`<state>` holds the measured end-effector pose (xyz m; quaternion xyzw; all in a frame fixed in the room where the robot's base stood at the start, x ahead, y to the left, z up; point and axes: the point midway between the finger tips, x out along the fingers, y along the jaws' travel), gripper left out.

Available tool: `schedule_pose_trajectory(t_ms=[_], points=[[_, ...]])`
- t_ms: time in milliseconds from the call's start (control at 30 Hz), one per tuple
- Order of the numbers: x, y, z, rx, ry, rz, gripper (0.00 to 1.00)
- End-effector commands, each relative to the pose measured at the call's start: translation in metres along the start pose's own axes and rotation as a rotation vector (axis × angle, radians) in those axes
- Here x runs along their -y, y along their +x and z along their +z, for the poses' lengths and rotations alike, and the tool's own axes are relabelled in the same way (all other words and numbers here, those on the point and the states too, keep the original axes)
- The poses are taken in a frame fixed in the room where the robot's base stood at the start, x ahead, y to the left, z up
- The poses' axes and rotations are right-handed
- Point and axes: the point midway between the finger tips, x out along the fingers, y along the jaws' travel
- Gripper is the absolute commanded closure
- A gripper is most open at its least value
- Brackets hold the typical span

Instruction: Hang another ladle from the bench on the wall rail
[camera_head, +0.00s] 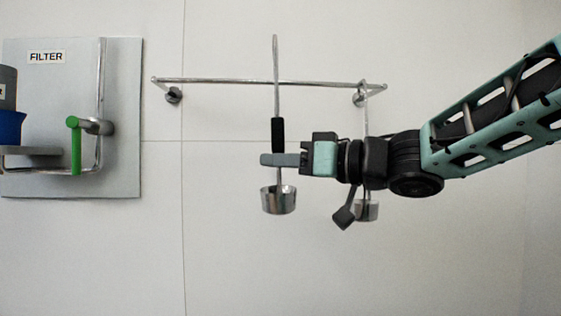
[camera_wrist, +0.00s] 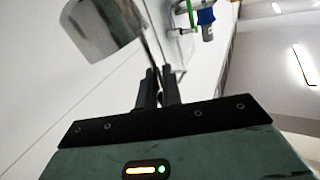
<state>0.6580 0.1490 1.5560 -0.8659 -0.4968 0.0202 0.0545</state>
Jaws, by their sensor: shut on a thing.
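My gripper (camera_head: 279,160) is shut on a steel ladle (camera_head: 278,200), low on its shaft between the black grip and the cup. The ladle stands upright, cup down, and its upper end rises above the wall rail (camera_head: 230,81), crossing in front of it in the head view. I cannot tell whether it touches the rail. A second ladle (camera_head: 367,211) hangs at the rail's right end, partly hidden behind my wrist. In the wrist view the held ladle's cup (camera_wrist: 103,28) is large at upper left, beside my gripper's fingers (camera_wrist: 157,88).
A grey panel labelled FILTER (camera_head: 120,150) is on the wall at left, with a green-handled valve (camera_head: 75,145) and a blue container (camera_head: 10,127). The rail's left and middle parts are bare. The bench is not in view.

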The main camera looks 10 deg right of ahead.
Motion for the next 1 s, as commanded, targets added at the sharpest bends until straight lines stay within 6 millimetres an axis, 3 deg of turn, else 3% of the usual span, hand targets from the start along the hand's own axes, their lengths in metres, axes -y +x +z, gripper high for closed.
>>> schedule_pose_trajectory(t_ms=[1000], points=[[-0.067,0.040,-0.008,-0.002,-0.001,0.001,1.00]])
